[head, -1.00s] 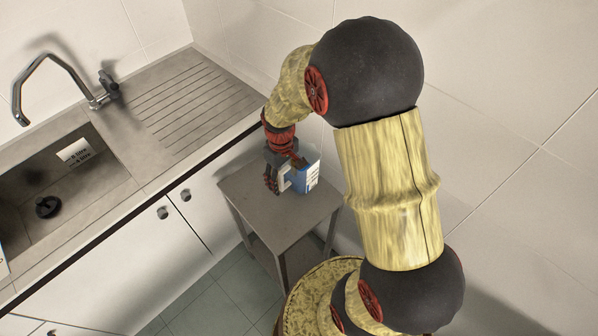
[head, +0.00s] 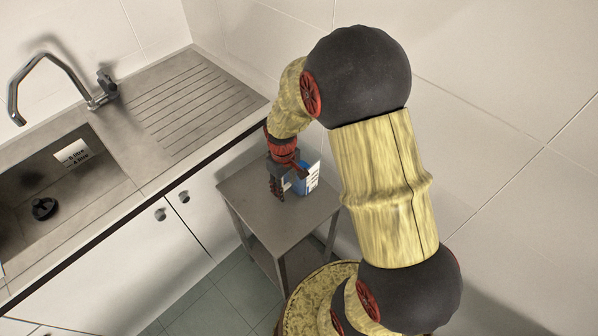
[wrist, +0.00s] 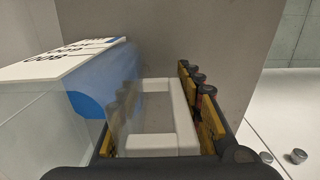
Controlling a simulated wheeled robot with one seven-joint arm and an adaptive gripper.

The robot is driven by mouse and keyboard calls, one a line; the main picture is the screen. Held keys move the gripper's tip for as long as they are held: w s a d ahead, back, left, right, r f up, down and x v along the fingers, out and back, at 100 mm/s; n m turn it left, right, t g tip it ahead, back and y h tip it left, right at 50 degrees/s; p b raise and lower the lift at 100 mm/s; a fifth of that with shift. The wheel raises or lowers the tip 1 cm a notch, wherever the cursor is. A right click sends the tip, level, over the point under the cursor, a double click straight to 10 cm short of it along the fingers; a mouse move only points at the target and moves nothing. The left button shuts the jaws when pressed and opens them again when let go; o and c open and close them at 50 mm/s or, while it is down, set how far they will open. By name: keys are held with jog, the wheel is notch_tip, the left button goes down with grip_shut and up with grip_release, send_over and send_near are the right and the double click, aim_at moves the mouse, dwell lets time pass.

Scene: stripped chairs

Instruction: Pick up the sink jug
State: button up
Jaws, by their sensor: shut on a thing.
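A jug (head: 311,180) with a blue part and a white, dark-lettered panel is at the small grey side table. In the wrist view the jug (wrist: 62,62) fills the left side, with a clear body below the panel. My gripper (head: 279,187) is at the jug's left side in the head view. In the wrist view my gripper (wrist: 160,125) has its yellow-padded fingers on either side of a pale, handle-like loop (wrist: 165,88), shut on the jug. I cannot tell whether the jug's base touches the tabletop.
The side table (head: 247,201) stands beside the white cabinets (head: 150,255). The sink (head: 75,200) at left has a drain plug, a white label marked in litres, and a tap (head: 50,65). The ribbed drainboard (head: 195,95) is clear. A tiled wall rises behind the table.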

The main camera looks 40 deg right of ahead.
grip_shut()
jog(key=shift+r, duration=0.15)
dwell(0.4)
jog(key=shift+r+p, duration=0.7)
jog(key=shift+r, duration=0.65)
jog(key=shift+a+r, duration=0.15)
jog(key=shift+r, duration=0.25)
jog(key=s+a+r+p, duration=0.4)
jog(key=s+a+r, duration=0.5)
jog(key=a, duration=0.1)
jog(key=shift+a, duration=0.15)
jog(key=shift+r, duration=0.15)
